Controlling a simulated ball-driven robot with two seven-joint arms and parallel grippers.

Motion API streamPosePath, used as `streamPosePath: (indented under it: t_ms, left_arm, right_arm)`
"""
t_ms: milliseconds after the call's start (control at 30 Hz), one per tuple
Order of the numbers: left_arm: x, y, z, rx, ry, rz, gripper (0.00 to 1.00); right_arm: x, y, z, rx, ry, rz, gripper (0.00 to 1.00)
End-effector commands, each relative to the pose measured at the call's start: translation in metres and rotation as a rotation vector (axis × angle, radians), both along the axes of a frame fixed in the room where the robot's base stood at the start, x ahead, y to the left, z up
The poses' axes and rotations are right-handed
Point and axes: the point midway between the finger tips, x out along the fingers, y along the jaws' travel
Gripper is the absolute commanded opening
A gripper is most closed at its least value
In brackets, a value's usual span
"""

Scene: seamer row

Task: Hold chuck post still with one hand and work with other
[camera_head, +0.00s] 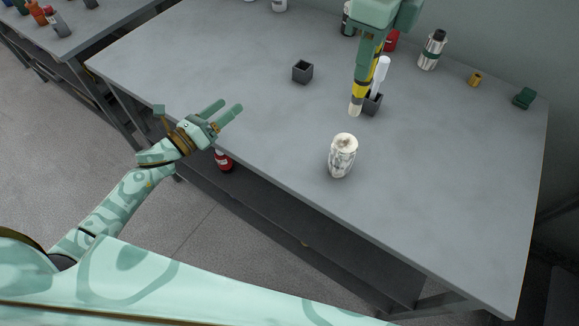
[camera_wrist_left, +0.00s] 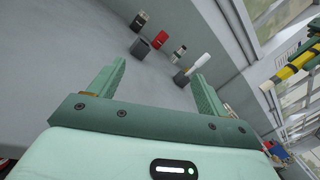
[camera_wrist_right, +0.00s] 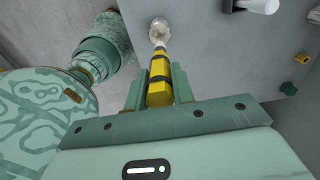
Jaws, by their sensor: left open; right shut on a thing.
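My right gripper (camera_head: 363,72) is shut on a yellow-and-black banded rod (camera_head: 356,97) with a pale tip, held pointing down above the table; it also shows in the right wrist view (camera_wrist_right: 159,72). A marbled white-and-grey cylinder (camera_head: 342,158) stands upright on the table in front of it, apart from the rod. A white rod (camera_head: 381,76) stands in a dark square socket (camera_head: 373,105) just behind the banded rod. I cannot tell which of these is the chuck post. My left gripper (camera_head: 231,107) is open and empty near the table's front left edge, well away from these things.
An empty dark square holder (camera_head: 302,72) stands on the table (camera_head: 450,190). A silver flask (camera_head: 432,50), a yellow piece (camera_head: 475,79) and a green block (camera_head: 523,98) are at the back right. A red bottle (camera_head: 223,161) is below the front edge. The table's front right is clear.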

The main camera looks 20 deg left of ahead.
Motion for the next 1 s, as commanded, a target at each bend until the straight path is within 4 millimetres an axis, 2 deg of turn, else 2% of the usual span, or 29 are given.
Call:
streamPosePath:
  t_ms: [33, 100, 200, 300, 433, 567, 1000]
  left_arm:
    - [-0.007, -0.034, -0.003, 0.081, -0.037, -0.078, 0.77]
    - [-0.022, -0.077, -0.009, 0.185, -0.092, -0.179, 0.77]
    - [-0.046, -0.125, -0.020, 0.295, -0.162, -0.299, 0.77]
    - [-0.068, -0.159, -0.028, 0.366, -0.221, -0.387, 0.77]
    - [-0.086, -0.183, -0.034, 0.414, -0.268, -0.454, 0.77]
    - [-0.089, -0.197, -0.036, 0.428, -0.284, -0.474, 0.77]
    - [-0.043, -0.268, -0.035, 0.427, -0.283, -0.473, 0.77]
  right_arm:
    - [0.000, 0.000, 0.000, 0.000, 0.000, 0.000, 0.02]
    - [0.000, 0.000, 0.000, 0.000, 0.000, 0.000, 0.02]
    - [0.000, 0.000, 0.000, 0.000, 0.000, 0.000, 0.02]
    - [0.000, 0.000, 0.000, 0.000, 0.000, 0.000, 0.02]
    - [0.000, 0.000, 0.000, 0.000, 0.000, 0.000, 0.02]
    - [0.000, 0.000, 0.000, 0.000, 0.000, 0.000, 0.02]
    - [0.000, 0.000, 0.000, 0.000, 0.000, 0.000, 0.02]
